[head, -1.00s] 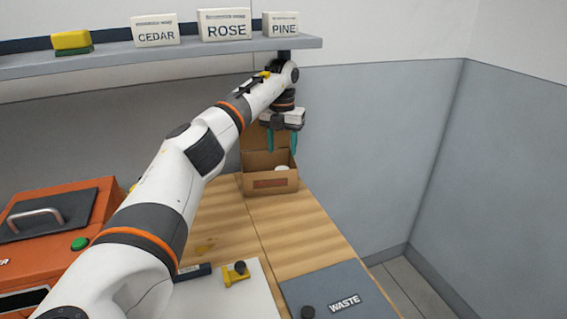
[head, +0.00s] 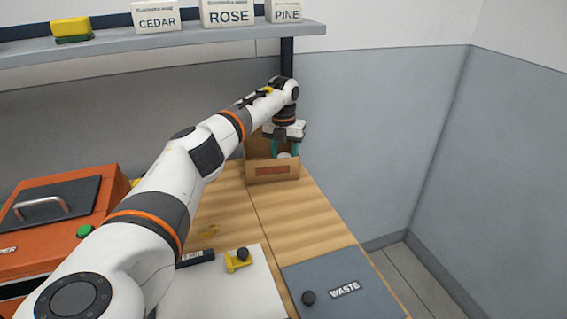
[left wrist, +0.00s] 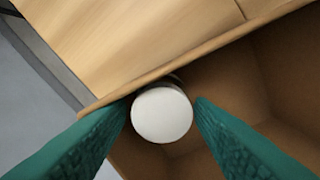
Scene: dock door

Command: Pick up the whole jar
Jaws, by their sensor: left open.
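The jar (left wrist: 162,115) shows in the left wrist view as a round white top, inside an open cardboard box near its wall. The jar's lower body is mostly hidden. My right gripper is not in view.
The cardboard box (head: 258,174) stands at the table's far end. A shelf (head: 180,45) with CEDAR, ROSE and PINE boxes hangs above. An orange machine (head: 100,195), a yellow clip-like piece (head: 236,264) and a WASTE lid (head: 325,270) are nearer. Open floor lies to the right.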

